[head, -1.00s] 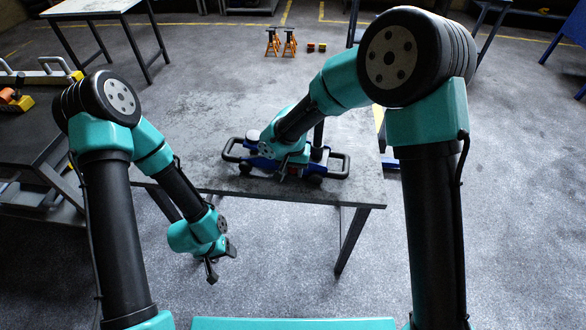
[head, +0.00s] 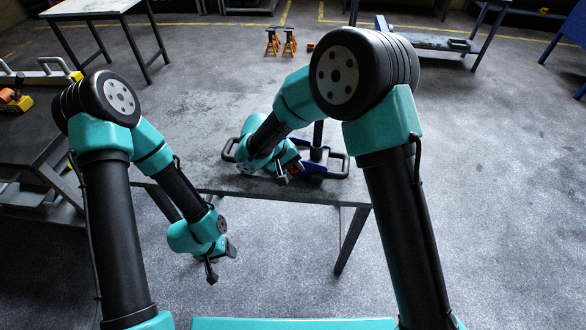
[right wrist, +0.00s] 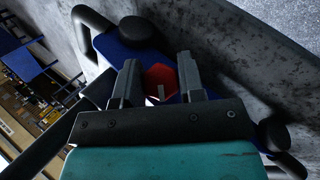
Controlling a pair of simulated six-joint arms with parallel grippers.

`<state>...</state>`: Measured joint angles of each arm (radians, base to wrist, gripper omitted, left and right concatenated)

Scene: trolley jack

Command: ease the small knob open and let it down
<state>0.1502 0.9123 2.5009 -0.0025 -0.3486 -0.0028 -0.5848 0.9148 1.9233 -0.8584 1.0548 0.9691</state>
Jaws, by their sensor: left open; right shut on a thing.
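The blue trolley jack (head: 312,170) with black bar handles stands on the table. Its small red knob (right wrist: 160,79) is six-sided and lies between the two grey fingers of my right gripper (right wrist: 155,82) in the right wrist view. That gripper is shut on the knob. In the head view my right gripper (head: 289,172) sits low at the jack's near side, and my right arm covers much of the jack's left part. My left gripper (head: 222,263) is open and empty, in front of the table's near edge, well apart from the jack.
The grey table (head: 210,110) is bare behind and left of the jack. A black upright post (head: 318,135) rises from the jack beside my right arm. Orange stands (head: 280,42) are on the floor far behind. A dark workbench (head: 35,140) stands at the left.

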